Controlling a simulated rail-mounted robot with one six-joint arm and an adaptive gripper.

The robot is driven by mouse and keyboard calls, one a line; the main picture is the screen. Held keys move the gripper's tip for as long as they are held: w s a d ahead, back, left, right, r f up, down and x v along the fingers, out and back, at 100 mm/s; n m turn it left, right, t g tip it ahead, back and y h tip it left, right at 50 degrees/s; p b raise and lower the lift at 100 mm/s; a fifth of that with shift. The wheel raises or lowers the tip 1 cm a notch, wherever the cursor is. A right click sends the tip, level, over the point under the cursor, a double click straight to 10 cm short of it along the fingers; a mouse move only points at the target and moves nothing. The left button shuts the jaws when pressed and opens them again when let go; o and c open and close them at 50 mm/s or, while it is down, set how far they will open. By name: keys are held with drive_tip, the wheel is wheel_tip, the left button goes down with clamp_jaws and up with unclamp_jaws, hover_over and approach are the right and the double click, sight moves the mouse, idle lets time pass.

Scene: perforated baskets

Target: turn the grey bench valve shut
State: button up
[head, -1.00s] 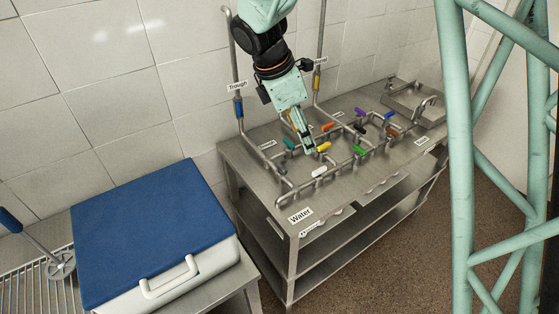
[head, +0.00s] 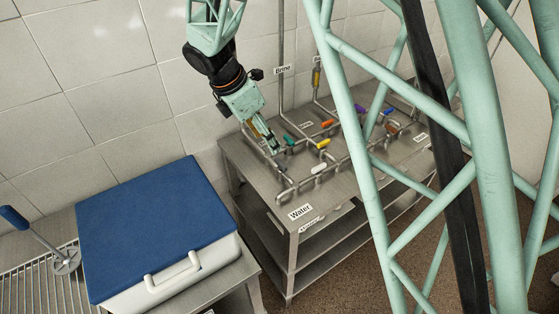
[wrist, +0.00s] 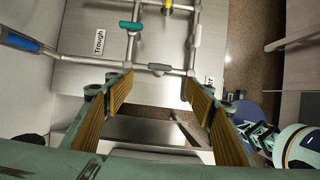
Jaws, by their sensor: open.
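The grey valve (wrist: 160,68) is a short grey handle on a steel pipe of the bench pipework. In the wrist view it lies crosswise, beyond and between my fingertips. In the head view it is a small dark handle (head: 281,162) just below my fingertips and partly hidden by them. My gripper (wrist: 160,88) is open and empty, with a finger on each side of the picture. In the head view my gripper (head: 271,148) points down at the left end of the bench pipes. I cannot tell whether it touches the valve.
Close by are a green handle (head: 289,140), a yellow handle (head: 323,143) and a white handle (head: 318,167). More coloured handles stand further right. The steel bench (head: 262,178) has a "Water" label at its front. A blue-lidded cooler (head: 155,225) stands at lower left.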

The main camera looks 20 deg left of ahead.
sight(281, 162)
drive_tip(key=shift+f, duration=0.1)
drive_tip(key=shift+b+x, duration=0.6)
drive_tip(key=shift+x, duration=6.15)
drive_tip(key=shift+w, duration=0.1)
drive_tip(key=c, duration=0.8)
drive_tip(key=shift+c, duration=0.2)
